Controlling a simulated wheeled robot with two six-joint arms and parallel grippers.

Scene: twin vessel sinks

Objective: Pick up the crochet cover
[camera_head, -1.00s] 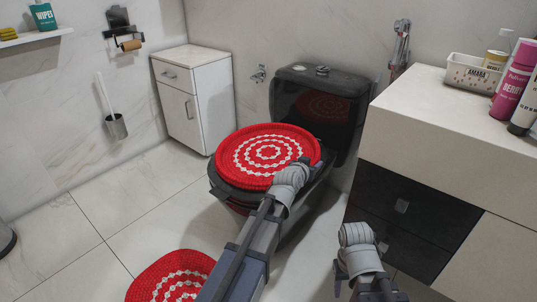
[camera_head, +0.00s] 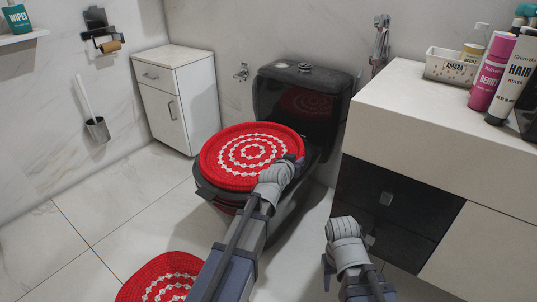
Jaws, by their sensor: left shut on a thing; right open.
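The crochet cover (camera_head: 245,152) is a round red piece with white dotted rings. It lies over the closed lid of the black toilet (camera_head: 305,108). My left gripper (camera_head: 295,162) is at the cover's right edge and shut on it; its fingers are mostly hidden behind the wrist. My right gripper (camera_head: 328,272) is lower right, in front of the dark drawers, apart from the cover. It is open and its fingers are small and partly hidden.
A matching red mat (camera_head: 160,280) lies on the tiled floor at the bottom. A white cabinet (camera_head: 178,105) stands behind left. The counter (camera_head: 440,130) with dark drawers (camera_head: 390,215) bounds the right, holding a basket (camera_head: 455,70) and bottles. The left floor is clear.

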